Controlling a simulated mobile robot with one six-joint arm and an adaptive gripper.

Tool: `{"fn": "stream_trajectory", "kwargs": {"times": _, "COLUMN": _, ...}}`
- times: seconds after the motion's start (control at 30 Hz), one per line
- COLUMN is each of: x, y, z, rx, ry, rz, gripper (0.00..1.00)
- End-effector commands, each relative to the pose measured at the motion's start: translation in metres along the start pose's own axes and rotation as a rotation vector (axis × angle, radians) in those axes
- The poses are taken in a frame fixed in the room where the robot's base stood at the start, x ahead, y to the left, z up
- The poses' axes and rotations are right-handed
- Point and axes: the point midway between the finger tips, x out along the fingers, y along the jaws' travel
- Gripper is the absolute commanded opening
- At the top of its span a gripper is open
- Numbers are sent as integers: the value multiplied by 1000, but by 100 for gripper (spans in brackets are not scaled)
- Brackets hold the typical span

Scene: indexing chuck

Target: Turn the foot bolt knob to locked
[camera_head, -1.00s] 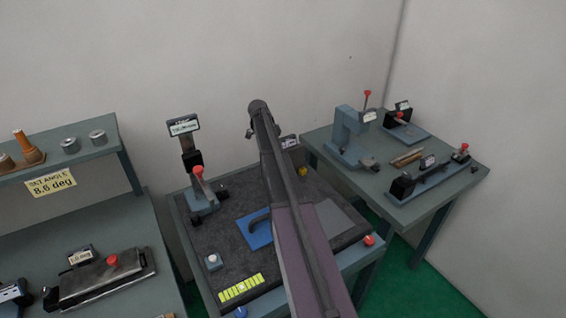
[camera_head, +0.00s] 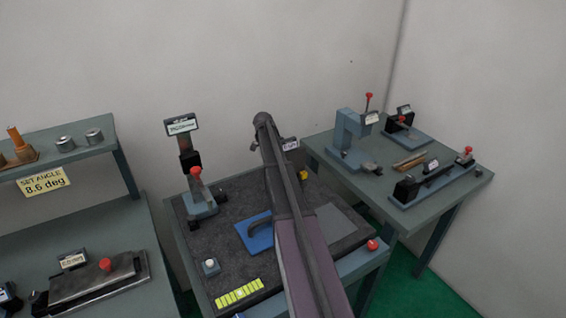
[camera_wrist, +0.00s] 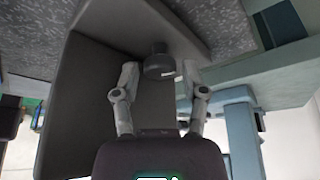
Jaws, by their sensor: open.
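A short dark round knob (camera_wrist: 160,62) with a small white mark shows in the wrist view, standing out from a dark grey plate (camera_wrist: 85,95). I take it for the foot bolt knob, but cannot read the mark. My gripper (camera_wrist: 160,72) is open, with one finger on each side of the knob. A narrow gap seems to show at each side; I cannot tell whether either fingertip touches. In the head view my arm hides the gripper, and I cannot make out this knob there.
A dark-matted table (camera_head: 200,245) holds a blue plate (camera_head: 254,232), a red-knobbed stand (camera_head: 198,190) and a yellow-green strip (camera_head: 240,293). A red button (camera_head: 373,245) sits at its front right. Tables with fixtures stand left and right (camera_head: 440,213). Grey speckled surface (camera_wrist: 40,35) lies close beyond the plate.

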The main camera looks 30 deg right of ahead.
Motion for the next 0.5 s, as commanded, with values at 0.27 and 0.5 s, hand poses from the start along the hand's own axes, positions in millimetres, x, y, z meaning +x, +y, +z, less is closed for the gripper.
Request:
{"fn": "stream_trajectory", "kwargs": {"times": 0.27, "x": 0, "y": 0, "z": 0, "rx": 1, "ry": 0, "rz": 1, "gripper": 0}}
{"fn": "stream_trajectory", "kwargs": {"times": 0.5, "x": 1, "y": -1, "z": -2, "rx": 10, "ry": 1, "rz": 4, "gripper": 0}}
